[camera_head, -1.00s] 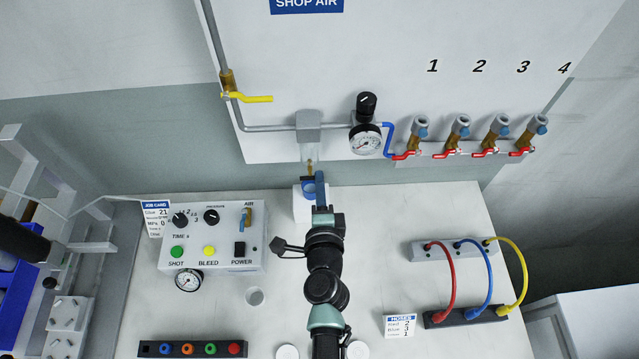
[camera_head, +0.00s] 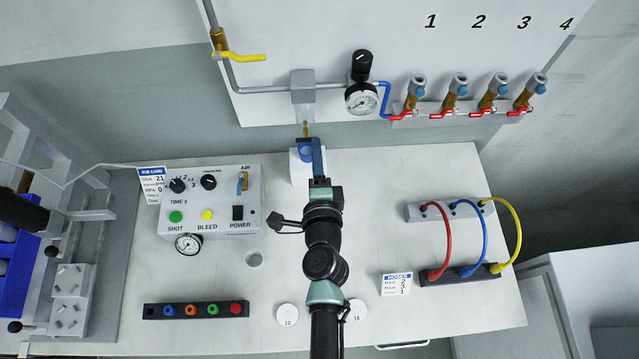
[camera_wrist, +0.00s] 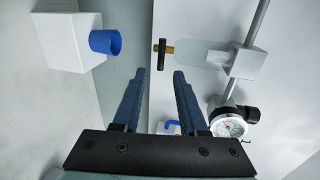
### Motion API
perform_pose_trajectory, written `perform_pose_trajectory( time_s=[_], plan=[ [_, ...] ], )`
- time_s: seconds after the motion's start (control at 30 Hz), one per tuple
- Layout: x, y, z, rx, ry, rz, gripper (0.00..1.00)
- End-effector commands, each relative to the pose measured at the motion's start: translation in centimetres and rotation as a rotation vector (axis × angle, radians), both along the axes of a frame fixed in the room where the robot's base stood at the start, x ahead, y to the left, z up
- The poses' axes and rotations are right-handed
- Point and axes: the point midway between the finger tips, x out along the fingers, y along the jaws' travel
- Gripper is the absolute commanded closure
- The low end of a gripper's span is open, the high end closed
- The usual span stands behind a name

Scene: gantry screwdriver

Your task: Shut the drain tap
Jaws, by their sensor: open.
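The drain tap (camera_wrist: 163,46) is a small brass stem with a black bar handle, at the bottom of the clear filter bowl (camera_wrist: 196,53). In the wrist view the bar lies across the line of the stem. In the head view the brass tap (camera_head: 306,130) hangs under the bowl and its handle is hard to make out. My gripper (camera_wrist: 160,80) is open and empty; its two blue fingers point toward the tap, with the tap just beyond the fingertips. In the head view my gripper (camera_head: 318,150) is just below and right of the tap.
A white block (camera_wrist: 66,42) with a blue cup (camera_wrist: 105,42) stands left of the tap in the wrist view, close to my fingers. The gauge regulator (camera_head: 361,98) is right of the bowl. The control box (camera_head: 210,203) stands left on the bench.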

Motion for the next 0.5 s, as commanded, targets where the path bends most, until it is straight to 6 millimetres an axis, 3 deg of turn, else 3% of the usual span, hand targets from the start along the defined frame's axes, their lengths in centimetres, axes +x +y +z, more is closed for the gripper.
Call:
perform_pose_trajectory(
  time_s=[0.3,0.5],
  plan=[
    [-6.1,0.0,0.8,0.001,0.003,-0.001,0.58],
    [-8.7,0.0,1.4,0.001,0.003,0.001,0.58]
  ],
)
